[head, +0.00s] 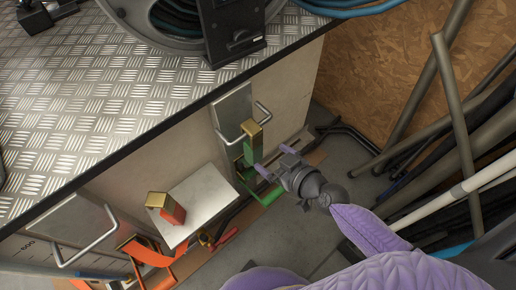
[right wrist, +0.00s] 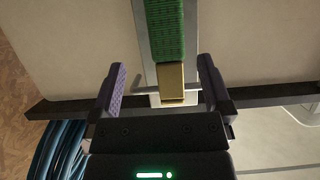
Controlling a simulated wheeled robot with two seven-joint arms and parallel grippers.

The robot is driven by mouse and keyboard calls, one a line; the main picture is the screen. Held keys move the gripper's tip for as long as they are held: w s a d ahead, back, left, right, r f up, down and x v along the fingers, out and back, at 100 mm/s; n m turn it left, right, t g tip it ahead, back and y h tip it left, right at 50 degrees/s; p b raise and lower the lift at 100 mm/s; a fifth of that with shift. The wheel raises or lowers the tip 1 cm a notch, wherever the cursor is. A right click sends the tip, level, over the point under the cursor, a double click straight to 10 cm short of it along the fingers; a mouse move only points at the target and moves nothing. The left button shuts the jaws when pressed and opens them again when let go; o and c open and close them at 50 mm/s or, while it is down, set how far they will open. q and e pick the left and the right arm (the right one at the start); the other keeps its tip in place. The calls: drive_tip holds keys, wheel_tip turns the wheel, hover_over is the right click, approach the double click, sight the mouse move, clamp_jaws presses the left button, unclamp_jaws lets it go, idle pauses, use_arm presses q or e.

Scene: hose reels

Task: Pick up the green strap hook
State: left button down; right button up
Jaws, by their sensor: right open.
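The green strap hook (head: 249,152) is a green strap with a gold metal end, hanging at a metal plate with wire handles on the front of the bench. In the right wrist view the green strap (right wrist: 166,28) runs down to the gold end (right wrist: 171,84), between the two finger pads. My right gripper (head: 273,162) is open beside the strap hook, with its fingers pointing towards the panel. In the right wrist view my right gripper (right wrist: 162,78) holds nothing; contact with the strap hook cannot be made out. My left gripper is not in view.
A bench top of patterned metal (head: 70,120) fills the upper left and carries a hose reel (head: 182,25). Several pipes (head: 455,100) lean at the right. Blue hose (right wrist: 62,150) is coiled at lower left.

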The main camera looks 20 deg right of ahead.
sight(259, 150)
drive_tip(key=x, duration=0.2)
drive_tip(key=b+x, duration=0.1)
drive_tip(key=x, duration=0.4)
drive_tip(key=shift+a+r, duration=0.3)
drive_tip(key=shift+a, duration=0.05)
clamp_jaws()
